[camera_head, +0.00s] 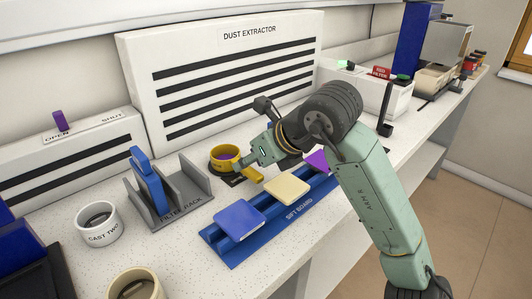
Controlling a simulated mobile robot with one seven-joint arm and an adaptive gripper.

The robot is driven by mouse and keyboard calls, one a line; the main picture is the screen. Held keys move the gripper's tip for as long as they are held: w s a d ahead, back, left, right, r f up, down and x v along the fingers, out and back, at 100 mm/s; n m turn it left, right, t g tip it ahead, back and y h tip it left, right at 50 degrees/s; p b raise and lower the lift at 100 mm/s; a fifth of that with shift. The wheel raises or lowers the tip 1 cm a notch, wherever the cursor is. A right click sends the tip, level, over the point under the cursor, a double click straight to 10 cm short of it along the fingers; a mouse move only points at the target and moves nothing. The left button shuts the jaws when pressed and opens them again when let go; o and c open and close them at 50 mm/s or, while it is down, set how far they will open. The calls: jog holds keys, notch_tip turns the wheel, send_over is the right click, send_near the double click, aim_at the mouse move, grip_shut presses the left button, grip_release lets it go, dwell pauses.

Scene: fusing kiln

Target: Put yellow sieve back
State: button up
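The yellow sieve (224,152) is a small round yellow cup with something purple inside. It is at the middle of the bench, in front of the dust extractor, at a dark flat piece (232,179). A yellow part (250,174), perhaps its handle, shows to its lower right. My gripper (243,164) is right beside the sieve on its right, with its fingertips close to the rim and the yellow part. The fingers are small here, and I cannot tell whether they grip it or only stand next to it.
The blue sift board (225,252) carries blue, cream and purple blocks in front. The filter rack (203,178) with a blue filter stands left of the sieve. Two cups (98,224) (134,284) are further left. The dust extractor (235,70) stands behind.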

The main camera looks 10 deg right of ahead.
jog(key=b+v, duration=0.1)
jog(key=v, duration=0.6)
jog(key=shift+s+d+r, duration=0.15)
jog(key=shift+s+r, duration=0.1)
jog(key=shift+r, duration=0.05)
jog(key=shift+s, duration=0.1)
dwell(1.0)
